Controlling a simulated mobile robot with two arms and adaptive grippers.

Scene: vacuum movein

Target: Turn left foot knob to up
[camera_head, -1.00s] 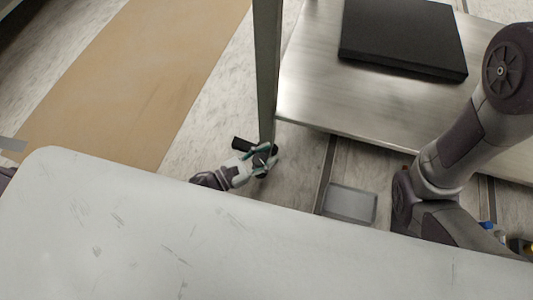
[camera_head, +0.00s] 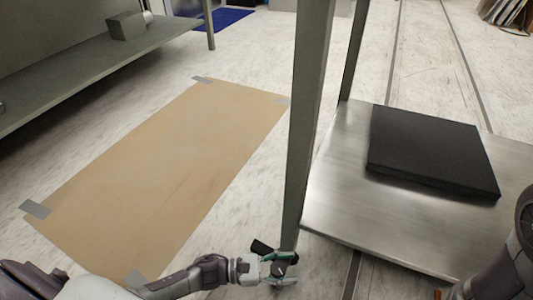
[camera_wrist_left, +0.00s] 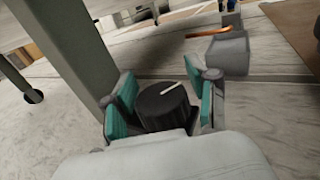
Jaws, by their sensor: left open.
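The left foot knob is black with a white line on its face; it sits between the teal-padded fingers of my left gripper (camera_wrist_left: 165,100) in the left wrist view. The knob (camera_wrist_left: 163,108) has its white line slanting up to the right there. My left gripper (camera_head: 282,267) is open around the knob (camera_head: 279,268) at the base of the table's near leg (camera_head: 308,120). Whether the pads touch the knob I cannot tell. In the left wrist view the grey leg (camera_wrist_left: 62,40) rises just left of the gripper. My right gripper is not in view.
A metal shelf (camera_head: 335,190) holding a flat black box (camera_head: 430,150) lies to the right of the leg. A brown sheet (camera_head: 165,170) taped to the floor lies to the left. A grey box (camera_wrist_left: 228,53) stands beyond the knob in the left wrist view.

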